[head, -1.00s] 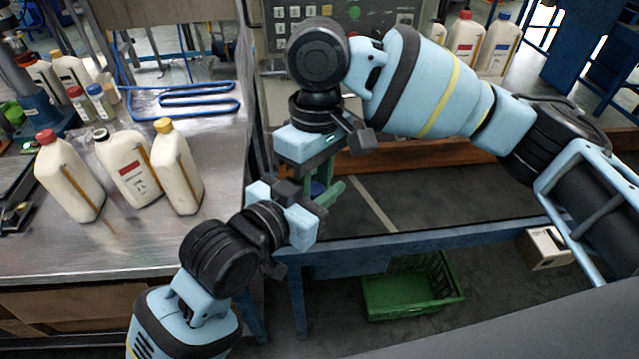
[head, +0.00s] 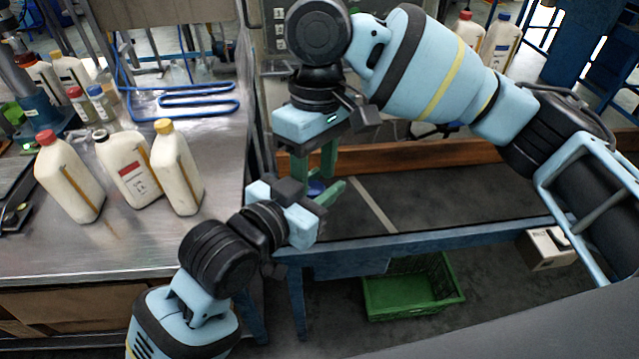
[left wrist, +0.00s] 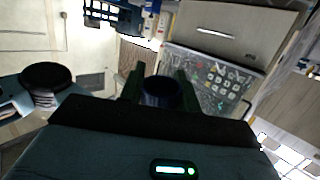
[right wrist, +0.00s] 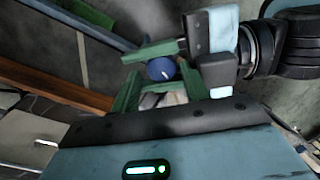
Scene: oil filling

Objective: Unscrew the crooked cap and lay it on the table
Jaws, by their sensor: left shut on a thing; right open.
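A blue cap (head: 316,187) sits between the green fingers of my left gripper (head: 324,192). The cap also shows as a round blue top in the right wrist view (right wrist: 161,69). In the left wrist view a dark round thing (left wrist: 161,92) is held between the fingers. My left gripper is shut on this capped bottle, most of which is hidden. My right gripper (head: 315,160) is open just above the cap with its fingers pointing down. In the right wrist view the right fingers (right wrist: 160,90) are spread and empty, with the cap beyond them. The cap's tilt cannot be told.
A metal table (head: 120,245) on the left carries white bottles with red (head: 68,178), black (head: 128,170) and yellow caps (head: 176,168). Its front right area is clear. A conveyor (head: 430,190) runs behind the grippers. A green crate (head: 410,295) stands on the floor.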

